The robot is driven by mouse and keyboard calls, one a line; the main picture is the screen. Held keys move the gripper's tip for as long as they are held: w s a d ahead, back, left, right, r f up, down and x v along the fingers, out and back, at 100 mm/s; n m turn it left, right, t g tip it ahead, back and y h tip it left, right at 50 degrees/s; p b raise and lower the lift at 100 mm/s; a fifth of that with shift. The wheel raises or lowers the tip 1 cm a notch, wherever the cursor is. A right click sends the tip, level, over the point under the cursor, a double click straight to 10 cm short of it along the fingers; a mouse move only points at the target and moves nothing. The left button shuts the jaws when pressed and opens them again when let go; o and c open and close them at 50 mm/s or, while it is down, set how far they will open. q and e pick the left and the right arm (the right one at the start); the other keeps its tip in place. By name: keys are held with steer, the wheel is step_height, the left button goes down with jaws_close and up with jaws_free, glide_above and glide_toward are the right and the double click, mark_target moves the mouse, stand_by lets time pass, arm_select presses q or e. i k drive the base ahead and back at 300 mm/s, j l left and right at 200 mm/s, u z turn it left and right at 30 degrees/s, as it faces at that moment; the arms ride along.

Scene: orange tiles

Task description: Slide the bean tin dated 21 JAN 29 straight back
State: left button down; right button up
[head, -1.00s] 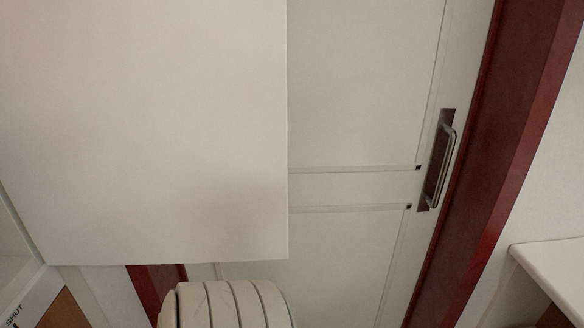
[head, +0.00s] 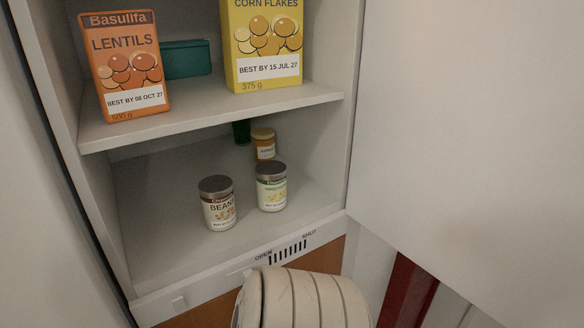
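A tin labelled BEANS (head: 218,208) with a dark lid stands upright on the lower cupboard shelf, near its front edge. A second tin (head: 271,190) with a pale green and white label stands to its right and slightly farther back. The small print on both tins, including any date, is too small to read for certain. Neither of my grippers shows in the head view. A beige ribbed part of my own body fills the bottom middle.
A jar (head: 264,143) and a dark green item (head: 242,132) stand behind the right tin. The upper shelf (head: 205,118) holds a lentils box (head: 125,68), a corn flakes box (head: 262,50) and a green box (head: 187,59). A white panel (head: 470,130) stands at right.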

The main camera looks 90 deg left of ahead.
mark_target(217, 192)
steer(key=u, duration=3.2)
steer(key=l, duration=0.3)
steer(key=k+z, duration=0.05)
